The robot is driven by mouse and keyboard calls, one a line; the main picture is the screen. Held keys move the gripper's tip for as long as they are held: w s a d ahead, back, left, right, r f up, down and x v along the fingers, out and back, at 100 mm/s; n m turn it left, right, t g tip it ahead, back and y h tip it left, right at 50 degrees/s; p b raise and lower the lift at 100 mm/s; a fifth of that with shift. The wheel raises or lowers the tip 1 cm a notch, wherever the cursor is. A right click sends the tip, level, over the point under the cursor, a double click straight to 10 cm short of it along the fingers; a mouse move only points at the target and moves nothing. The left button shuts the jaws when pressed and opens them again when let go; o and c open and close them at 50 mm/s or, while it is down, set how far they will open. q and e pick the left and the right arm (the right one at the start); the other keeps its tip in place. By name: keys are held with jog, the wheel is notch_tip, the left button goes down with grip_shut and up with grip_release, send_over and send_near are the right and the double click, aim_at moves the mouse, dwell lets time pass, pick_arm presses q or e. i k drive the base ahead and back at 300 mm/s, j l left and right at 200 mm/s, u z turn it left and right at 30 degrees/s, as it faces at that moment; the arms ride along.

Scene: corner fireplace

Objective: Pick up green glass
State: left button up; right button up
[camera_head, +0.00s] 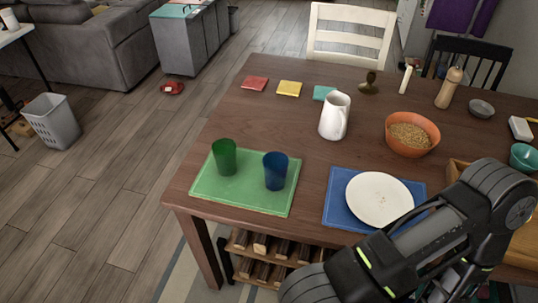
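The green glass (224,157) stands upright on the left part of a green placemat (241,199), near the left front corner of the wooden table (258,117). A blue glass (275,171) stands on the same mat, a short way to its right. The green glass is unobstructed in the head view and nothing touches its sides. My own arm links fill the lower right of the head view, and neither gripper's fingers show.
A white plate (379,198) lies on a blue placemat (341,212), partly behind my arm. A white pitcher (334,116) and an orange bowl (412,134) stand farther back. Colored coasters lie near the back edge. Floor left of the table is clear; a bin (52,121) stands farther left.

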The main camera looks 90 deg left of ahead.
aim_at(224, 150)
jog(key=u, duration=0.5)
jog(key=j+u, duration=0.1)
jog(key=u, duration=1.35)
jog(key=i+u, duration=0.1)
jog(key=u, duration=1.3)
jog(key=z, duration=1.65)
jog(key=k+j, duration=0.5)
